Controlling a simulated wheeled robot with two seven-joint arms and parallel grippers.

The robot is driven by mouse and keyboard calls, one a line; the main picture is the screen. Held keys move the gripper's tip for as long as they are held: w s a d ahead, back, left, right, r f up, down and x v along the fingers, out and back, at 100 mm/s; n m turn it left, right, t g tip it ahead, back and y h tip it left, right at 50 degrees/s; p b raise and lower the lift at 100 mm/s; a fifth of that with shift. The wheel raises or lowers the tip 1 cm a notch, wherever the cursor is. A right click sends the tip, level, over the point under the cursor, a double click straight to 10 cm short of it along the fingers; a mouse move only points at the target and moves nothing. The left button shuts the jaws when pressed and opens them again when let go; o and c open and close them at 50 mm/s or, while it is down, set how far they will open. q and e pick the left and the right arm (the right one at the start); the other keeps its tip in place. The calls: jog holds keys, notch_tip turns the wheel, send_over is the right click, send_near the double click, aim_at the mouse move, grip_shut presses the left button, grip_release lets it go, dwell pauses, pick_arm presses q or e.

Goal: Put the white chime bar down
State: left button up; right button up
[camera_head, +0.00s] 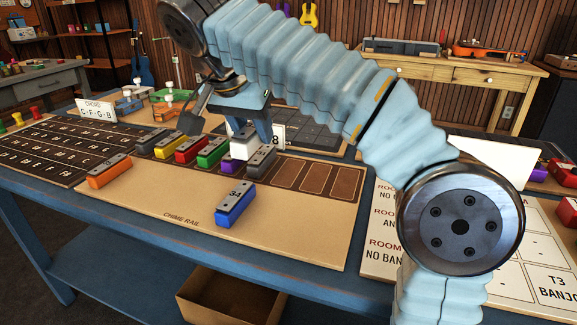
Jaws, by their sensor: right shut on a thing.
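My right gripper (251,126) reaches in from the right over the chime rail board (150,200), its fingers pointing down. It is shut on the white chime bar (241,150), low over the row of bars; whether the bar touches the board cannot be told. To its left in the row are green (213,153), red (190,151) and yellow (170,147) bars. A grey bar (262,163) is close on its right. My left gripper is not in view.
A blue bar (236,206) and an orange bar (109,173) lie apart on the tan front of the board. Empty brown slots (315,178) lie right of the row. A "C-F-G-B" card (96,110) stands behind left. My right arm hides much of the back right.

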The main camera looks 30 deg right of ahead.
send_near(292, 168)
jog(key=shift+w+d+f+b, duration=0.3)
jog(key=shift+w+d+b, duration=0.05)
jog(key=shift+w+d, duration=0.4)
jog(key=shift+w+d+f, duration=0.1)
jog(key=shift+w+f, duration=0.05)
jog(key=shift+f, duration=0.05)
jog(key=f, duration=0.3)
jog(key=shift+w+d+f, duration=0.15)
jog(key=shift+w+d, duration=0.05)
jog(key=shift+d, duration=0.2)
jog(key=shift+f, duration=0.45)
jog(key=shift+f+b, duration=0.25)
jog(key=shift+b, duration=0.25)
jog(key=o, duration=1.1)
jog(key=shift+c, duration=0.2)
